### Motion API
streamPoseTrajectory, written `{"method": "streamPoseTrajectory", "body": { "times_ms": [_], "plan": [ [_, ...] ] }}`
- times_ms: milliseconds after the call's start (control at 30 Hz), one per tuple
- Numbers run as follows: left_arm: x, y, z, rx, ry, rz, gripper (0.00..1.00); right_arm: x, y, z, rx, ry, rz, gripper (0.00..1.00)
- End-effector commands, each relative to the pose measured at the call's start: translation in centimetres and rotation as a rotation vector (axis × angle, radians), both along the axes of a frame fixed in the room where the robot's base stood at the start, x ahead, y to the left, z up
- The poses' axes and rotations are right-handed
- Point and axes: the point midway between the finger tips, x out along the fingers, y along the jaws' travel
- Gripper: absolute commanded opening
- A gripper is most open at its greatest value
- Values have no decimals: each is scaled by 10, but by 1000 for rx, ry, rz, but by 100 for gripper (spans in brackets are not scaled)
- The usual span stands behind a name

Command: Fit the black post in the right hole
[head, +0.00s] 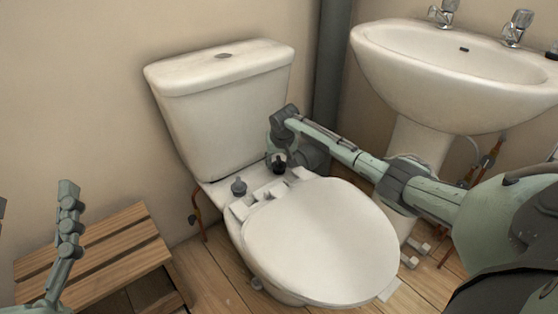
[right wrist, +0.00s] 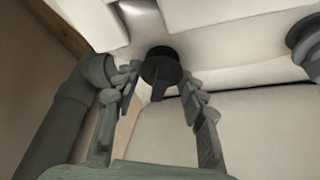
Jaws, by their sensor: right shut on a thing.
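The black post (head: 279,164) is at the right side of the toilet's rear ledge, behind the seat hinge. In the right wrist view the black post (right wrist: 160,70) shows a round flange and a thin stem between the fingers of my right gripper (right wrist: 158,80). My right gripper is shut on it and reaches down from above in the head view (head: 279,153). The right hole is hidden, and I cannot tell whether the post is in it or just above it. My left gripper (head: 69,194) is at the lower left, away from the toilet; its jaw opening is unclear.
A grey post (head: 238,187) stands at the ledge's left side. The toilet cistern (head: 220,95) rises close behind, and the closed lid (head: 320,240) lies in front. A dark pipe (head: 331,70) and a washbasin (head: 460,75) are right. A wooden stool (head: 120,250) is left.

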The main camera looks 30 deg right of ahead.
Motion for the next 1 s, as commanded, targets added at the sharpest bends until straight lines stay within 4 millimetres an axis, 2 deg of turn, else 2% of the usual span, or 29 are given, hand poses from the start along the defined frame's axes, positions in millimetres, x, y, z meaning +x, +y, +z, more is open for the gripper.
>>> {"method": "streamPoseTrajectory", "body": {
  "times_ms": [167, 200, 400, 767, 867, 1000],
  "plan": [
    [0, 0, 0, 0, 0, 0, 65, -1, -2, -1, -3, 2, -2, 11],
    [0, 0, 0, 0, 0, 0, 65, -1, -2, -1, -4, 1, -2, 42],
    [0, 0, 0, 0, 0, 0, 65, 0, -2, 0, -3, 0, -1, 65],
    [0, 0, 0, 0, 0, 0, 65, -2, 0, 4, -2, 0, 1, 65],
    [0, 0, 0, 0, 0, 0, 65, -5, 2, 17, -2, -3, 1, 65],
    [0, 0, 0, 0, 0, 0, 65, -15, 6, 44, -3, -4, 2, 65]
  ]
}}
